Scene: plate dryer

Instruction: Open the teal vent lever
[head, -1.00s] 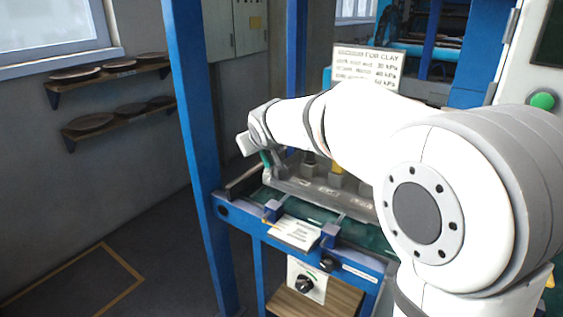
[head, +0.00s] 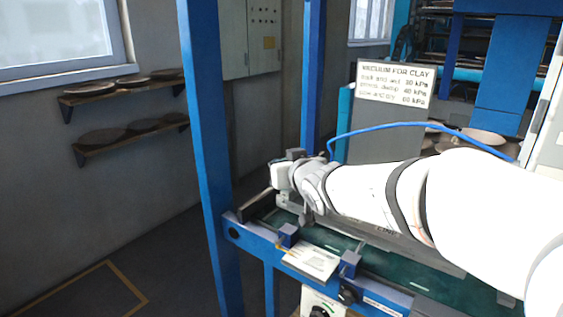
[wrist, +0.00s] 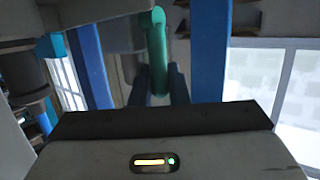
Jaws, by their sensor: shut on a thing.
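The teal vent lever (wrist: 157,50) shows in the wrist view as a rounded teal bar at the upper middle, hanging down from a grey part. My gripper (wrist: 159,82) is shut on its lower end, with one dark finger on each side. In the head view my wrist is over the left end of the grey fixture (head: 345,222) on the blue-framed bench. The lever cannot be made out there, hidden by my wrist and arm.
A white sign (head: 396,83) about vacuum for clay stands behind my arm. A blue hose (head: 400,125) arches above it. A blue post (head: 205,150) rises left of the bench. A paper card (head: 311,260) lies at the front edge. The floor at left is clear.

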